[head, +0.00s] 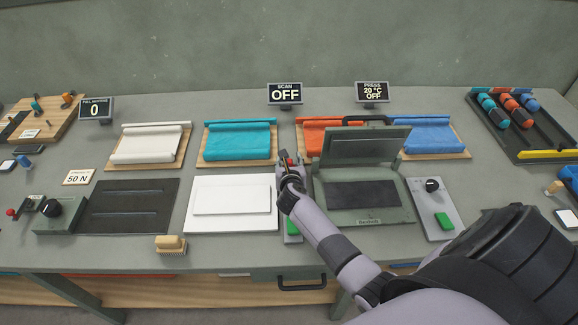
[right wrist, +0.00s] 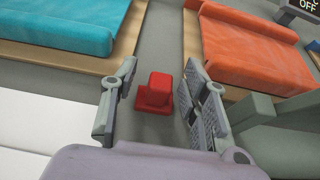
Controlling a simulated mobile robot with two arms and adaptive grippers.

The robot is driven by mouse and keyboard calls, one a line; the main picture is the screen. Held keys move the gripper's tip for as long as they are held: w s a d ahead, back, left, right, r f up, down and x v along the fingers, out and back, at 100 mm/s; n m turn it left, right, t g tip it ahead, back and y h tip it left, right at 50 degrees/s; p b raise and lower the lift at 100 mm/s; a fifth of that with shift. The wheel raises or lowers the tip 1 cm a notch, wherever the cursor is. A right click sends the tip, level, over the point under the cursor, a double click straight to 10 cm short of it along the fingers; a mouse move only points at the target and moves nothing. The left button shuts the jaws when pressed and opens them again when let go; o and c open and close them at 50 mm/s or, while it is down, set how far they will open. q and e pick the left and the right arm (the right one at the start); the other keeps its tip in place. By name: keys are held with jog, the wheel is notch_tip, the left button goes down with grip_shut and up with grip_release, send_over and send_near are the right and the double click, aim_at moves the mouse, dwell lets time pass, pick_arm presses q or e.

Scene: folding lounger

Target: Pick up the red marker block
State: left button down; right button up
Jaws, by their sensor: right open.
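The red marker block (right wrist: 155,95) has a wide base with a smaller block on top. In the right wrist view it stands upright on the grey table between the teal cloth's board and the orange cloth's board. My right gripper (right wrist: 158,100) is open, with one finger on each side of the block and a gap on both sides. In the head view the right gripper (head: 289,166) is over the table left of the press, and it mostly hides the block. My left gripper is not in view.
The green-grey press (head: 365,217) with its raised lid stands right of the gripper. Wooden boards with teal (head: 238,138) and orange (head: 318,132) cloth lie behind. A white plate (head: 232,222) lies left. A dark tray (head: 545,135) with rolls is at far right.

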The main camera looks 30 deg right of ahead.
jog(key=c, duration=0.9)
